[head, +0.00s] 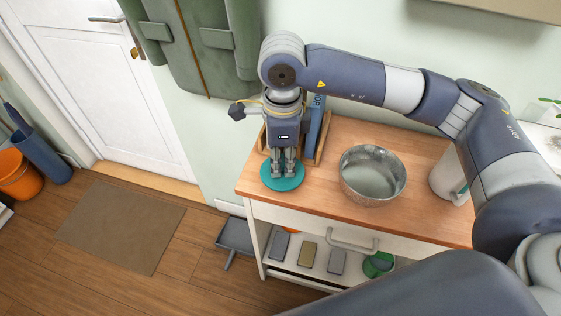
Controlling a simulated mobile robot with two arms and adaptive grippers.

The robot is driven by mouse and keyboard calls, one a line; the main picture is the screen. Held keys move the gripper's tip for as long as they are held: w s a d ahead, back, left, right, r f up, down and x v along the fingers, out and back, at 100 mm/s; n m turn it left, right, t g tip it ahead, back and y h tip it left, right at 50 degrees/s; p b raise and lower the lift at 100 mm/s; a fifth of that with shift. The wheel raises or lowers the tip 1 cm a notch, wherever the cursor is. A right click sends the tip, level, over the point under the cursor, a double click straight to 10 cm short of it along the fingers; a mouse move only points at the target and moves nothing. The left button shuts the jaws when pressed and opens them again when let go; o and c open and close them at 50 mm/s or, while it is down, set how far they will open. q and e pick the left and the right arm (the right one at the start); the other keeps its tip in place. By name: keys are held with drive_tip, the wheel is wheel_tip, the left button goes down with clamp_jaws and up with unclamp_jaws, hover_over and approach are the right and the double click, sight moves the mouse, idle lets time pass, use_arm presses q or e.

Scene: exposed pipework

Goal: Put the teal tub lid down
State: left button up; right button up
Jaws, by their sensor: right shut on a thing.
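The teal tub lid (283,184) is a round disc at the left end of the wooden counter top (320,212) in the head view. My right gripper (283,172) points straight down over the lid and is shut on it at its middle. The lid looks flat and level. I cannot tell whether it touches the counter or hangs just above it. My gripper's fingers hide the middle of the lid. My left gripper is not in view.
A metal bowl (372,175) stands right of the lid. A wooden rack (323,140) with a blue item is behind my gripper. A white jug (448,176) stands farther right. The counter's front left is bare. Several small items lie on the shelf below.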

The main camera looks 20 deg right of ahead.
drive_tip(key=shift+w+f, duration=0.1)
drive_tip(key=shift+w, duration=0.4)
wheel_tip(320, 180, down, 3)
drive_tip(key=shift+r+p, duration=0.1)
drive_tip(key=shift+p, duration=0.45)
drive_tip(key=shift+f, duration=0.3)
drive_tip(key=shift+f+b, duration=0.2)
drive_tip(key=shift+b, duration=0.15)
drive_tip(key=o, duration=0.9)
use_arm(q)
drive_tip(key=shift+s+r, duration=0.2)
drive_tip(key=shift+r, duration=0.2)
use_arm(e)
drive_tip(key=shift+r, duration=0.1)
